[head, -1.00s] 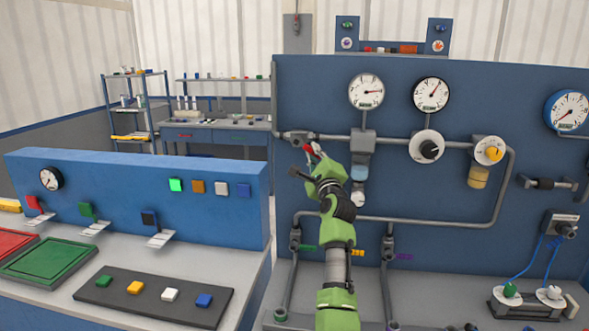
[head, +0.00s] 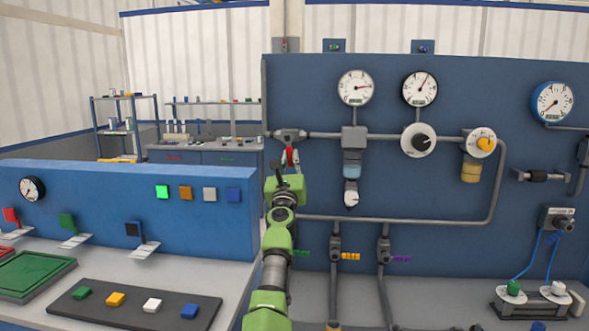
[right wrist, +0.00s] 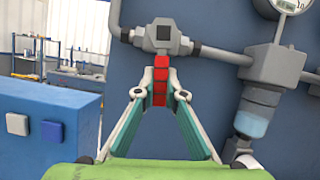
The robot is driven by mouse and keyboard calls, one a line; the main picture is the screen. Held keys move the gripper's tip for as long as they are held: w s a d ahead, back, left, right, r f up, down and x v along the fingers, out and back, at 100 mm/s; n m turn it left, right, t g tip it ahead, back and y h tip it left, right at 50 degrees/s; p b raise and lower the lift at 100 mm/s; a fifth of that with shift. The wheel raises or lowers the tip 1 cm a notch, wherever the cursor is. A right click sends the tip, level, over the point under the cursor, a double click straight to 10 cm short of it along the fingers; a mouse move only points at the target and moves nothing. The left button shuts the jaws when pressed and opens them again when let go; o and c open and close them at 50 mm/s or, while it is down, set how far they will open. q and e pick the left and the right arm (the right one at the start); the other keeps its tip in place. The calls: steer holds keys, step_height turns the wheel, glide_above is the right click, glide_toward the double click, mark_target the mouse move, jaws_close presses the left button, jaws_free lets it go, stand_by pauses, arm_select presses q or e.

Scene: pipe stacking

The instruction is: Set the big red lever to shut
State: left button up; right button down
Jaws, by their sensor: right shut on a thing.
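The big red lever (head: 290,155) hangs straight down from a grey valve (head: 290,135) at the left end of the upper pipe. It lies across the line of that horizontal pipe. In the right wrist view the red lever (right wrist: 160,78) is upright below the valve body (right wrist: 163,38). My right gripper (head: 290,160) has its fingertips closed on both sides of the lever. The gripper (right wrist: 160,95) also shows in the right wrist view, with the lever between its tips. My left gripper is not in view.
The blue panel (head: 310,85) carries gauges, pipes and a blue-bowled filter (head: 352,165) right of the lever. A lower blue console (head: 100,185) with buttons and small levers stands to the left. A gap lies between console and panel.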

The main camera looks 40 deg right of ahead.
steer(key=shift+w+a+r+m+h+b, duration=0.2)
steer(key=shift+m+h+b, duration=0.1)
steer(key=shift+m+b, duration=0.3)
steer(key=shift+r+m+g, duration=0.15)
steer(key=shift+m+g, duration=0.15)
steer(key=shift+m, duration=0.3)
steer(key=shift+a+r, duration=0.1)
steer(key=c, duration=2.1)
jaws_free()
steer(key=shift+c, duration=0.2)
steer(key=shift+o, duration=0.3)
steer(key=shift+w+f, duration=0.25)
steer(key=shift+f, duration=0.15)
steer(key=shift+s, duration=0.15)
steer(key=v, duration=0.7)
steer(key=shift+f, duration=0.1)
